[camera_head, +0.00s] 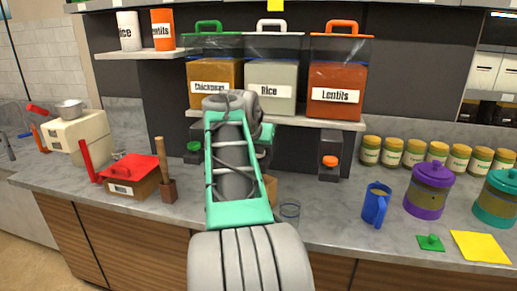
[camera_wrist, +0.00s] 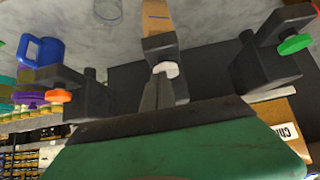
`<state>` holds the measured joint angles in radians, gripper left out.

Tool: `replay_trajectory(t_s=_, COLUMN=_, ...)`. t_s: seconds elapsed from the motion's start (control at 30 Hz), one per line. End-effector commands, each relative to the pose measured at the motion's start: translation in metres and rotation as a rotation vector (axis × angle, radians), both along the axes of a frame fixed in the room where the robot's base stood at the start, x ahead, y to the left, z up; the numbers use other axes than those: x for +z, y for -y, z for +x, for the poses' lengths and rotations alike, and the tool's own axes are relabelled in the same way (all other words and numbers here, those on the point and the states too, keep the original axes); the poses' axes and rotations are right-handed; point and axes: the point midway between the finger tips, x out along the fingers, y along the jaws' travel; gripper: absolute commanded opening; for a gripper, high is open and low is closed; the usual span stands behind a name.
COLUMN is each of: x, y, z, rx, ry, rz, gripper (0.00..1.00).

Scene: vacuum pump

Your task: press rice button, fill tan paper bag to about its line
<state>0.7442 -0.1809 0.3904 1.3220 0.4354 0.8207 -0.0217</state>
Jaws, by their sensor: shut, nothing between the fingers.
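The rice container (camera_head: 270,86) stands on the shelf between the chickpeas and the lentils. Its white button (camera_wrist: 167,69) is on the middle dispenser in the wrist view. My gripper (camera_wrist: 160,78) is shut and empty, with its tips right at the white button; I cannot tell if they press it. The tan paper bag (camera_wrist: 159,18) stands below the middle dispenser, with a line across it. Only a sliver of the bag (camera_head: 271,188) shows beside my arm in the head view. Its fill level and any falling rice cannot be made out.
The chickpeas' green button (camera_head: 194,147) and the lentils' orange button (camera_head: 330,161) flank the middle dispenser. A clear glass (camera_head: 289,211) stands near the bag. A blue jug (camera_head: 377,204) and purple canister (camera_head: 428,190) stand to the right, a red-lidded box (camera_head: 131,177) to the left.

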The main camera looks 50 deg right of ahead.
Motion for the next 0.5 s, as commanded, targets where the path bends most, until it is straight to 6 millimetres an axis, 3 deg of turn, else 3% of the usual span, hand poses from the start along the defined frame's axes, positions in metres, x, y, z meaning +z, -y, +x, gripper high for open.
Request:
replay_trajectory(t_s=0.27, x=-0.025, y=0.0, z=0.0, rx=0.0, ry=-0.002, rz=0.0, gripper=0.0)
replay_trajectory(t_s=0.5, x=-0.024, y=0.0, z=0.0, rx=-0.001, ry=-0.004, rz=0.003, gripper=0.0)
